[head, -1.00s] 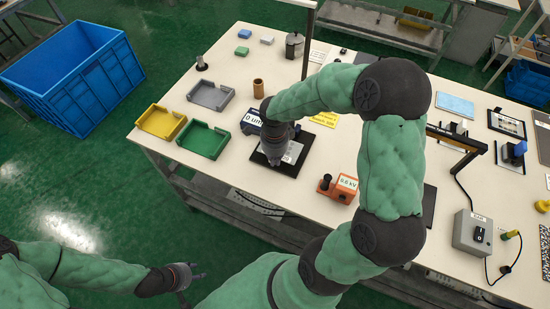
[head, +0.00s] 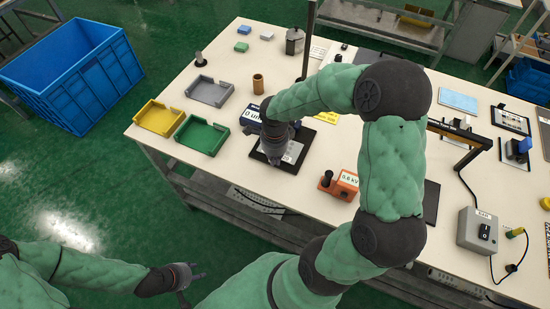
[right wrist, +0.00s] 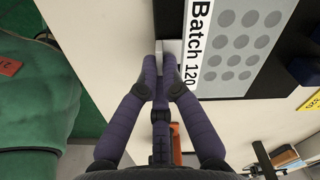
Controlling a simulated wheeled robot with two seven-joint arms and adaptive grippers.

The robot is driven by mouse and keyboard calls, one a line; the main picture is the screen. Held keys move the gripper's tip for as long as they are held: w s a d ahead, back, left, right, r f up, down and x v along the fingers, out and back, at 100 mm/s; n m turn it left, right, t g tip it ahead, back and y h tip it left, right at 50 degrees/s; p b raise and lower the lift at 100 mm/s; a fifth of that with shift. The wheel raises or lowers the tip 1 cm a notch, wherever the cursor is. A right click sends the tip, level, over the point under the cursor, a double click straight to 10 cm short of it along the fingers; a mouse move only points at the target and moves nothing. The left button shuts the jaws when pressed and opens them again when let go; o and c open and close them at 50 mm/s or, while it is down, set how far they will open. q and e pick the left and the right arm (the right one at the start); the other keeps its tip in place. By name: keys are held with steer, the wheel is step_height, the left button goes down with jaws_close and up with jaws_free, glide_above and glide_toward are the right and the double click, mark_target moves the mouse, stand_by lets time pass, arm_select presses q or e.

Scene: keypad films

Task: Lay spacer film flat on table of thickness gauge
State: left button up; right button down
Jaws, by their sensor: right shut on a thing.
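The spacer film (right wrist: 234,45) is a pale sheet with grey round spots and a "Batch 120" strip in the right wrist view. It also shows in the head view (head: 292,152), over the black table of the gauge (head: 297,163). The film looks flat, but I cannot tell whether it touches the black table all over. My right gripper (right wrist: 165,68) is shut on the film's pale edge tab; in the head view the gripper (head: 274,162) points down and hides part of the film. The blue gauge display (head: 250,119) is partly hidden by my arm. My left gripper (head: 189,277) is open and empty, off the bench.
Green (head: 203,135), yellow (head: 158,118) and grey (head: 210,91) trays stand left of the gauge. A brown cup (head: 258,84) is behind it. An orange meter (head: 343,186) stands to the right, near the front edge. A post (head: 308,40) rises behind the gauge.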

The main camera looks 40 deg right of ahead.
steer(key=shift+f+b, duration=0.3)
steer(key=shift+b, duration=0.05)
stand_by(0.3)
steer(key=c, duration=1.3)
jaws_free()
steer(key=shift+c, duration=0.2)
step_height(320, 180, up, 12)
